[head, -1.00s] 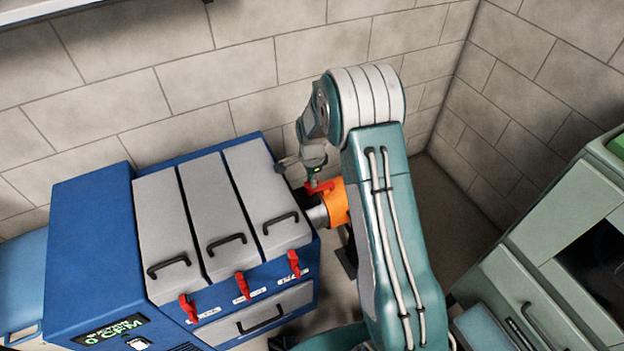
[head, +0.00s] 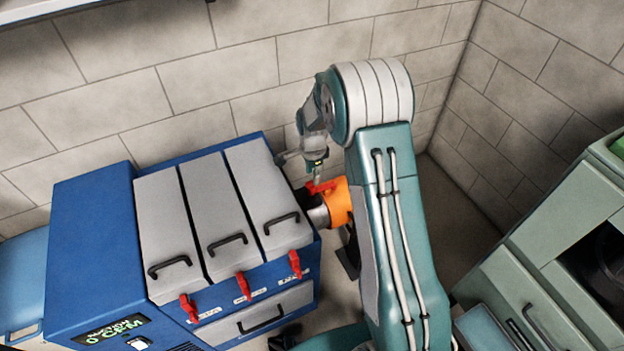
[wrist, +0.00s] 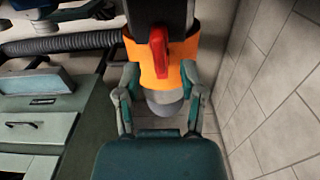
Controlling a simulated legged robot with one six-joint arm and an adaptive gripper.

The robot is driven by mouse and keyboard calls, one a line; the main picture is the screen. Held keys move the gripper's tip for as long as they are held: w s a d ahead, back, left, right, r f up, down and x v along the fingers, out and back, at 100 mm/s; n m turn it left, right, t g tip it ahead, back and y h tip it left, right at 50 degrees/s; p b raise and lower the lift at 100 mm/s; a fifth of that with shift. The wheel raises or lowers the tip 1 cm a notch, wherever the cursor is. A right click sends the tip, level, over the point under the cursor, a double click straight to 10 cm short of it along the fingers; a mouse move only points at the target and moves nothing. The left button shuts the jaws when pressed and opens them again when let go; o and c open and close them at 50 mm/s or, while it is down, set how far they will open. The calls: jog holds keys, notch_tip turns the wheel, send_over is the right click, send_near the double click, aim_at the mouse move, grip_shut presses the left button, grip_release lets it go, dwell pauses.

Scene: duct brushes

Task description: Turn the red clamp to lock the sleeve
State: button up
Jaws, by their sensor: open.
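The orange sleeve (head: 338,203) sits around a pipe at the right side of the blue unit. The red clamp (head: 322,188) is on top of the sleeve, its lever pointing left in the head view. In the wrist view the clamp (wrist: 158,52) lies over the orange sleeve (wrist: 181,55), lengthwise toward my gripper. My gripper (wrist: 160,75) is open, its fingers spread on either side of the sleeve's near end. Nothing is held, and I cannot tell whether the fingers touch the sleeve. In the head view my arm partly hides the gripper and sleeve.
The blue unit (head: 88,250) has grey lids (head: 217,205) and several red latches (head: 243,286) along its front. A brick wall (head: 160,75) stands close behind. Pale green cabinets (head: 530,270) stand at right. A ribbed hose (wrist: 65,43) runs across the wrist view's upper left.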

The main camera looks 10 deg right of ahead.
notch_tip(320, 180, up, 9)
jog(key=shift+a, duration=0.15)
dwell(0.4)
jog(key=s+r+n+t, duration=0.3)
jog(key=s+r+n, duration=0.5)
jog(key=s+r, duration=0.7)
jog(key=s+r+n+t, duration=0.1)
jog(key=s+n, duration=0.3)
jog(key=s, duration=0.4)
jog(key=s+r+n+t, duration=0.1)
jog(key=s+r+n, duration=0.3)
jog(key=s, duration=0.3)
jog(key=shift+s+t, duration=0.3)
jog(key=shift+s, duration=0.05)
jog(key=shift+a, duration=0.15)
